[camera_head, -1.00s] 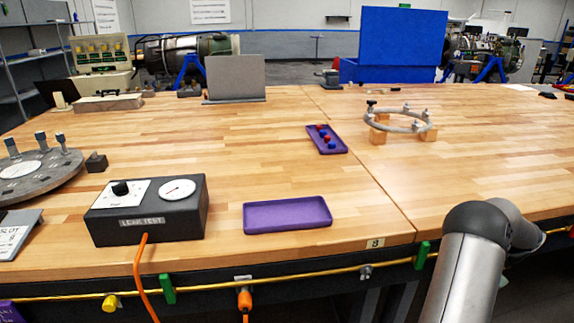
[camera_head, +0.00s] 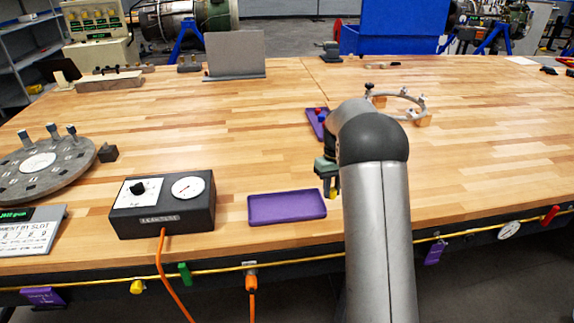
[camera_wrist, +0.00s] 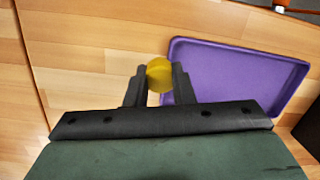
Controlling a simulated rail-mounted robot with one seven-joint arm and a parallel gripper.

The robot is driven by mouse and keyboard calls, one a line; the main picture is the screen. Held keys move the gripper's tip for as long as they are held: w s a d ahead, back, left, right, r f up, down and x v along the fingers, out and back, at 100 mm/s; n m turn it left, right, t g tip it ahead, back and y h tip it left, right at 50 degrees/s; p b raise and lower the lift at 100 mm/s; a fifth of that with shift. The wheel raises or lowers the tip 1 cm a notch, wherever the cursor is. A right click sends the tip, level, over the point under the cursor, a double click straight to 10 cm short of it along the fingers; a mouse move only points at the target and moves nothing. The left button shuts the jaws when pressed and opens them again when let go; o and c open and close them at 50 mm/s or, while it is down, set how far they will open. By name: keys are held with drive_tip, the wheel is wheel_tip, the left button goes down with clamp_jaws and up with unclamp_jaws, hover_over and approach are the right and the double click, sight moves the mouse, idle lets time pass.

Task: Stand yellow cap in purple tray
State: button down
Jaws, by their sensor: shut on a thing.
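The yellow cap (camera_wrist: 159,76) is held between the two dark fingers of my gripper (camera_wrist: 156,86) in the wrist view. In the head view my gripper (camera_head: 331,184) points down just right of the empty purple tray (camera_head: 287,208), partly hidden by my arm. The tray lies flat near the table's front edge. In the wrist view the tray (camera_wrist: 205,122) is behind and to the right of the cap, and the cap overlaps its left edge. I cannot tell the cap's exact height above the table.
A black leak-test box (camera_head: 163,212) stands left of the tray. A second purple tray (camera_head: 312,121) with red and blue pieces lies farther back, partly hidden by my arm. A ring fixture (camera_head: 405,116) is behind my arm. The table left of the second tray is clear.

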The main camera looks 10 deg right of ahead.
sight(286, 208)
drive_tip(key=w+a+r+n+t+p, duration=0.1)
drive_tip(key=w+a+r+n, duration=0.1)
drive_tip(key=a, duration=0.5)
drive_tip(key=w+a+r+n+p, duration=0.1)
drive_tip(key=a+p, duration=0.1)
drive_tip(key=a, duration=0.4)
drive_tip(key=shift+w+a+f+b, duration=0.1)
drive_tip(key=shift+f+b, duration=1.3)
drive_tip(key=shift+f, duration=0.6)
drive_tip(key=shift+w+a+f+b, duration=0.1)
drive_tip(key=shift+f+b, duration=1.25)
drive_tip(key=shift+f, duration=0.65)
drive_tip(key=shift+f, duration=0.1)
drive_tip(key=c, duration=0.9)
unclamp_jaws()
drive_tip(key=shift+r+p, duration=2)
drive_tip(key=shift+r, duration=1.45)
